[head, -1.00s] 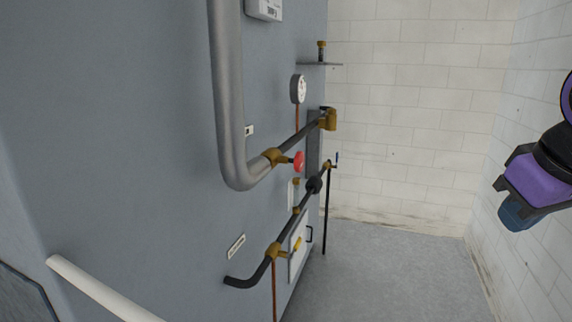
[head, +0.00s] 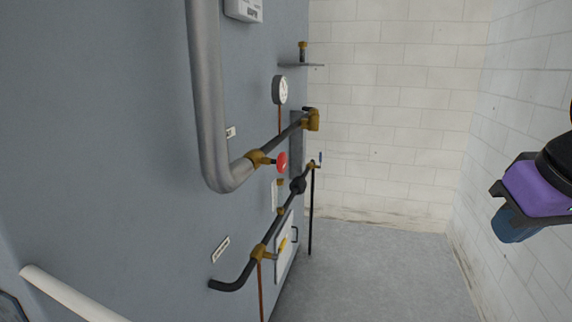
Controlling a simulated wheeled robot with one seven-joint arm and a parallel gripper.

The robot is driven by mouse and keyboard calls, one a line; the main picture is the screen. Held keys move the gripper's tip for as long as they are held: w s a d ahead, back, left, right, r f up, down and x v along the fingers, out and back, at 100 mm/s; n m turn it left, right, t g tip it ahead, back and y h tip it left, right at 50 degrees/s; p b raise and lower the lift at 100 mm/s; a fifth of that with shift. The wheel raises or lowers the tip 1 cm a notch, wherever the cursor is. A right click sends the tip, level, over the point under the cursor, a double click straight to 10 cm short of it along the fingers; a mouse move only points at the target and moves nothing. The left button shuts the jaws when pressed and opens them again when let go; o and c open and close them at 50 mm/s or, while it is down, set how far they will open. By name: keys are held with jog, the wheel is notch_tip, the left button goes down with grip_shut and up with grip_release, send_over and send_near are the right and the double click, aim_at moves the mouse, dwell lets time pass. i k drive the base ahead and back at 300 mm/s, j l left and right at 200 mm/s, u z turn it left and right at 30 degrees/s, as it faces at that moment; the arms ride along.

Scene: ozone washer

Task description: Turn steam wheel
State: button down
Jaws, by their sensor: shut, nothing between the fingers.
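The steam wheel appears to be the small red round handwheel (head: 282,162). It sits on a brass valve (head: 257,160) on the upper pipe, just right of the bend in the thick grey pipe (head: 212,110). It is seen nearly edge-on, and nothing touches it. My gripper is out of view. Only a purple and dark blue part of my arm shows at the right edge, well apart from the wheel.
A grey machine wall (head: 110,150) fills the left. The floor (head: 370,270) to the right is clear, up to white block walls.

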aim_at(281, 162)
jog(key=i+l+u, duration=0.1)
jog(key=u, duration=0.3)
jog(key=i+l+u, duration=0.15)
jog(key=u, duration=0.25)
jog(key=i+l+u, duration=0.1)
jog(key=l, duration=0.25)
jog(key=i+l+u, duration=0.1)
jog(key=l, duration=0.25)
jog(key=i+l+u, duration=0.1)
jog(key=l, duration=0.3)
jog(key=i+l+u, duration=0.15)
jog(key=l, duration=0.2)
jog(key=i+l+u, duration=0.1)
jog(key=l, duration=0.3)
jog(key=i+l, duration=0.1)
jog(key=l, duration=0.25)
jog(key=i+l, duration=0.15)
jog(key=l, duration=0.25)
jog(key=i+l, duration=0.1)
jog(key=l, duration=0.25)
jog(key=i+l, duration=0.1)
jog(key=l, duration=0.3)
jog(key=z, duration=0.05)
